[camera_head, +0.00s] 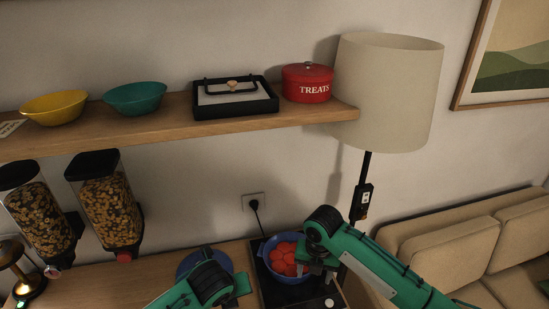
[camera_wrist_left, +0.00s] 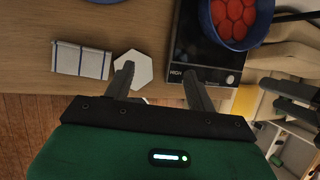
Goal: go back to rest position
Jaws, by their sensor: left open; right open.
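My left arm comes in low in the head view, with its green and black wrist over the counter (camera_head: 145,275). In the left wrist view my left gripper (camera_wrist_left: 160,82) is open and empty, its two dark fingers apart above the counter's front edge. My right gripper (camera_head: 318,268) is open at the right side of a blue pot (camera_head: 268,272); its fingertips are partly hidden by its own arm. My right gripper's dark parts also show at the right edge of the left wrist view (camera_wrist_left: 292,98). Red round pieces (camera_head: 283,258) fill the pot.
The pot stands on a black hot plate (camera_wrist_left: 190,72). A white hexagonal piece (camera_wrist_left: 133,68) and a striped cloth (camera_wrist_left: 80,60) lie on the counter. A shelf (camera_head: 160,125), cereal dispensers (camera_head: 108,205), a lamp (camera_head: 388,95) and a sofa (camera_head: 470,245) surround the arms.

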